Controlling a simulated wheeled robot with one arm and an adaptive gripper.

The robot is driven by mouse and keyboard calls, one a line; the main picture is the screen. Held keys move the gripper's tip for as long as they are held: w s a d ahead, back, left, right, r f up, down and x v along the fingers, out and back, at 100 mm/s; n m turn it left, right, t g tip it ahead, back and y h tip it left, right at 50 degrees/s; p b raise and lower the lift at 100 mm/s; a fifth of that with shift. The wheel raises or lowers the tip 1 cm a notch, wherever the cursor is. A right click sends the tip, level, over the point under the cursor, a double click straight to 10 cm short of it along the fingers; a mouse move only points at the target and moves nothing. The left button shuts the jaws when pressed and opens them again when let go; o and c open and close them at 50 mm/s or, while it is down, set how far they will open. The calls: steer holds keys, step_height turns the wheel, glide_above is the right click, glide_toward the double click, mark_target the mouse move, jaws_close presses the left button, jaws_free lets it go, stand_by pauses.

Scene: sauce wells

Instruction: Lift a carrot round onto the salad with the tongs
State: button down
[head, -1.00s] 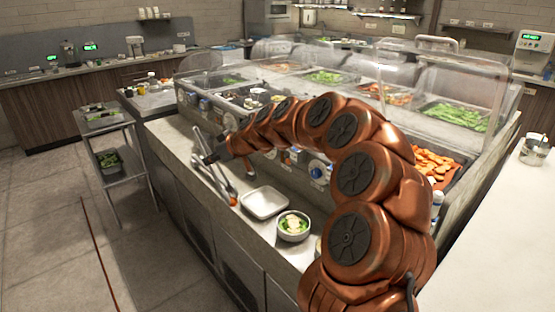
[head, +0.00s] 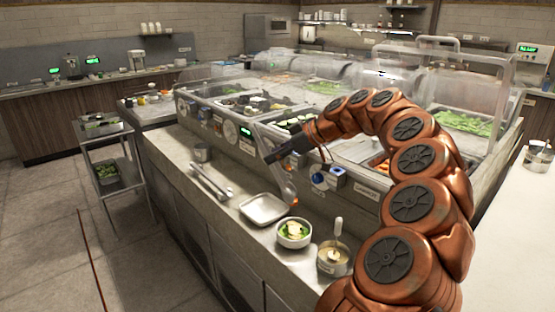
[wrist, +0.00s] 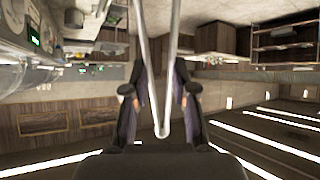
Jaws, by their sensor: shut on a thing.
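My gripper (head: 285,155) is shut on a pair of metal tongs (head: 288,185), which hang down from it above the counter. A small orange piece, apparently a carrot round (head: 294,202), shows at the lower end of the tongs. In the wrist view the tongs (wrist: 162,110) run between my two fingers (wrist: 160,98), with their joined end near the palm; their far tips are out of view.
Other metal tongs (head: 211,182) and a metal cup (head: 201,153) are farther left. The glass-covered salad bar (head: 390,90) stands behind.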

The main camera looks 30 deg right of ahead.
steer(key=shift+s+d, duration=0.25)
step_height(320, 180, down, 9)
stand_by(1.1)
steer(key=c, duration=1.4)
jaws_free()
